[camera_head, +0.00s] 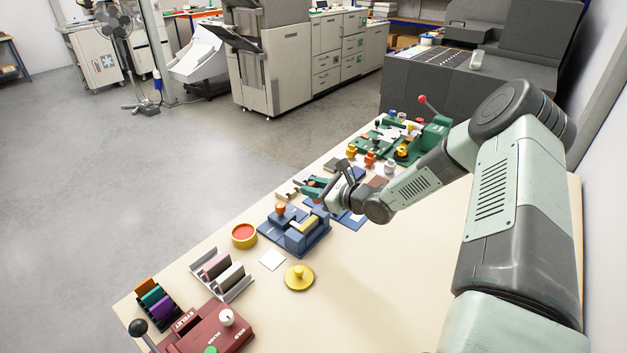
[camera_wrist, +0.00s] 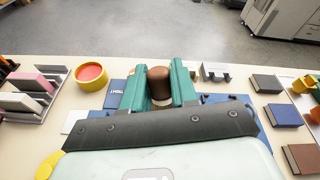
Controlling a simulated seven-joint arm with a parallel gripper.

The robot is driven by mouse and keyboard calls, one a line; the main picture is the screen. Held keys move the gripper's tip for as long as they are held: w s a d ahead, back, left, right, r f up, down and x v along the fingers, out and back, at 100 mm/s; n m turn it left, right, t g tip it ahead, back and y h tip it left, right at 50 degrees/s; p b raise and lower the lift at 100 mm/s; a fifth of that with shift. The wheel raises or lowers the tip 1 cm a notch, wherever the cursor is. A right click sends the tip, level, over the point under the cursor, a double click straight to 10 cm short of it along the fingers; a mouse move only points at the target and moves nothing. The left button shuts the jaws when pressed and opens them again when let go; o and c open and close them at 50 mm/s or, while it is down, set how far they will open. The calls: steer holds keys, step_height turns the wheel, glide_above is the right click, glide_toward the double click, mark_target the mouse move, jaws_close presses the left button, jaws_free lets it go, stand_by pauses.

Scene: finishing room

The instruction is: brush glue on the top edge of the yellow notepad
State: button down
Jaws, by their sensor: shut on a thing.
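My gripper (camera_wrist: 158,88) has its two teal fingers closed around a brown rounded handle (camera_wrist: 160,84), seemingly the brush's, with a pale band below it. The bristles are hidden. In the head view my gripper (camera_head: 315,188) is above the table, just behind the blue fixture (camera_head: 296,243). A yellow block (camera_head: 309,226), likely the notepad, sits in that fixture; its top edge is hard to make out. In the wrist view the notepad is hidden behind my gripper. A round yellow pot with red inside (camera_head: 244,235) stands left of the fixture; it also shows in the wrist view (camera_wrist: 91,75).
A white square (camera_head: 272,259) and a yellow knobbed disc (camera_head: 299,277) lie in front of the fixture. Small books (camera_wrist: 283,115) and a green machine are beyond my gripper.

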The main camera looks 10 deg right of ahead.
mark_target(314, 183)
steer(key=shift+f, duration=1.6)
steer(key=shift+s+a+f, duration=0.35)
steer(key=shift+a+f, duration=0.05)
steer(key=shift+f, duration=0.1)
steer(key=shift+s+a, duration=2.65)
steer(key=shift+a, duration=0.05)
steer(key=shift+w+d, duration=3)
steer(key=shift+d, duration=0.15)
steer(key=shift+r, duration=4)
steer(key=shift+s, duration=0.1)
